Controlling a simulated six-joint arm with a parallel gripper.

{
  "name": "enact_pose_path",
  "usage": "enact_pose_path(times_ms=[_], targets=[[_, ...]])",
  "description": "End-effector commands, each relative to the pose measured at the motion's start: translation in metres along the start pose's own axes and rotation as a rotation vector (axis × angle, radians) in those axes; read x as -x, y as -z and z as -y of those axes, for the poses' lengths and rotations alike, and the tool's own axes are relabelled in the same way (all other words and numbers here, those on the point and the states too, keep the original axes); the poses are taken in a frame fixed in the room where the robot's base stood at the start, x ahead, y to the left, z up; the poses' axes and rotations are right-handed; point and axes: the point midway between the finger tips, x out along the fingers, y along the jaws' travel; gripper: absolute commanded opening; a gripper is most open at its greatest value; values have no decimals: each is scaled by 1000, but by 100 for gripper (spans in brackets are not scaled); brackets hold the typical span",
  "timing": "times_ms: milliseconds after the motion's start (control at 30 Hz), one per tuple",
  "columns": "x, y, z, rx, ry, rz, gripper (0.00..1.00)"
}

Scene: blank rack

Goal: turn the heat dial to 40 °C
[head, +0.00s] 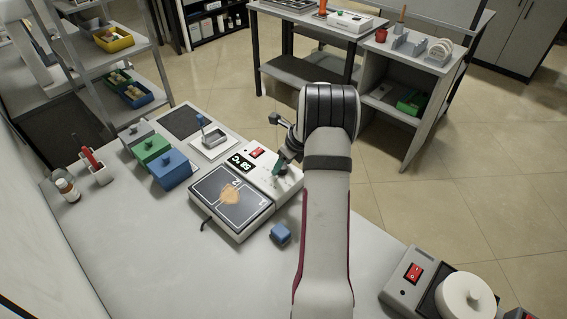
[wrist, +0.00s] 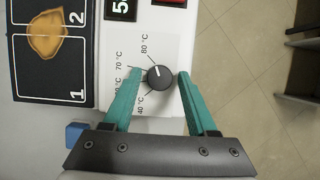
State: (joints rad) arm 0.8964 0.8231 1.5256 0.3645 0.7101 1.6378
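The heat dial (wrist: 160,78) is a round black knob on a white panel, with temperature marks around it; 40, 70 and 80 °C can be read. A short pale line shows on the knob, pointing roughly upward in the wrist view. My gripper (wrist: 159,73) is open, with one green finger on each side of the dial; I cannot tell whether either touches it. In the head view my gripper (head: 280,168) is over the white control panel (head: 262,180) and hides the dial. The display (head: 241,162) is lit, reading in the fifties; its last digit is unclear.
A dark plate (head: 228,196) marked 1 and 2 carries a tan patch beside the panel. A red switch (head: 257,152) sits near the display. A small blue block (head: 281,233) lies close by. Blue (head: 170,168) and green boxes stand left.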

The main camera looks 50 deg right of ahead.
Motion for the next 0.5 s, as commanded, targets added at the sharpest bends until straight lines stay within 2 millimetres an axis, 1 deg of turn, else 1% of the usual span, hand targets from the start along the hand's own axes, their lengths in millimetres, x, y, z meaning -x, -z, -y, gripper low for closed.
enact_pose_path(times_ms=[33, 167, 200, 300, 500], targets=[[0, 0, 0, 0, 0, 0, 47], [0, 0, 0, 0, 0, 0, 24], [0, 0, 0, 0, 0, 0, 17], [0, 0, 0, 0, 0, 0, 0], [0, 0, 0, 4, -1, 0, 0]])
